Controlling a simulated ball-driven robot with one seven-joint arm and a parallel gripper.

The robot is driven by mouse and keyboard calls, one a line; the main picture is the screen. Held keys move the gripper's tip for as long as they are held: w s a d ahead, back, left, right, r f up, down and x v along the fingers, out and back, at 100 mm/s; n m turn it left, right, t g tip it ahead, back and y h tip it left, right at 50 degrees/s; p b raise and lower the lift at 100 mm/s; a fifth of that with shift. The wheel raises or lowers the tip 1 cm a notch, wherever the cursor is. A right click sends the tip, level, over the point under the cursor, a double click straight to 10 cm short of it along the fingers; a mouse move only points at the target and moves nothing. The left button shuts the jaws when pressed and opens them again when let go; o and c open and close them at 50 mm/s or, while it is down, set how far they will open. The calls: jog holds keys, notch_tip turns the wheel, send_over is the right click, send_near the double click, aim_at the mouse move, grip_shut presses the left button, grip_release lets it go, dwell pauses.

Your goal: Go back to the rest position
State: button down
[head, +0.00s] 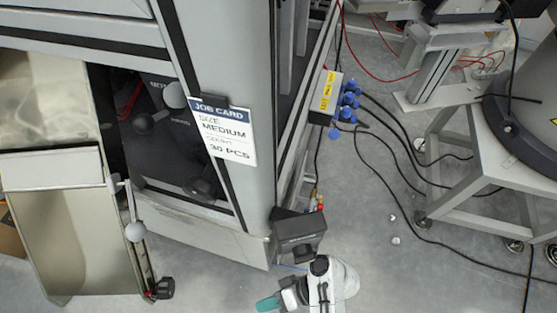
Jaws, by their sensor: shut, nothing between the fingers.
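My gripper (268,303) is at the bottom edge of the head view, left of my white arm, with its teal end pointing left. It is shut and empty. It is over the grey floor, just below the corner of the machine frame, and apart from it as far as I can see. Part of my arm is cut off by the lower picture edge.
A grey machine frame (235,150) with a job card (225,130) stands close above my arm. A metal chute (75,230) is at left. Cables (400,180) and a wheeled stand (470,150) are at right. The floor (430,280) at lower right is mostly free.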

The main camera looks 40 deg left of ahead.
jog(key=w+d+r+m+t+h+p, duration=0.1)
jog(key=w+d+r+m+t+p, duration=0.2)
jog(key=d, duration=0.5)
jog(key=w+d+r+m+t+p, duration=0.2)
jog(key=w+d+r+m+t, duration=0.15)
jog(key=d+r, duration=0.35)
jog(key=s+d+r+m+t+h+p, duration=0.1)
jog(key=d+r+m+t+h, duration=0.1)
jog(key=d+r, duration=0.4)
jog(key=s+d+r+m+t+h+p, duration=0.2)
jog(key=d+r+m, duration=0.3)
jog(key=d, duration=0.9)
jog(key=shift+d+r+h, duration=0.4)
jog(key=shift+r+h, duration=0.25)
jog(key=shift+h, duration=0.05)
jog(key=shift+m, duration=0.25)
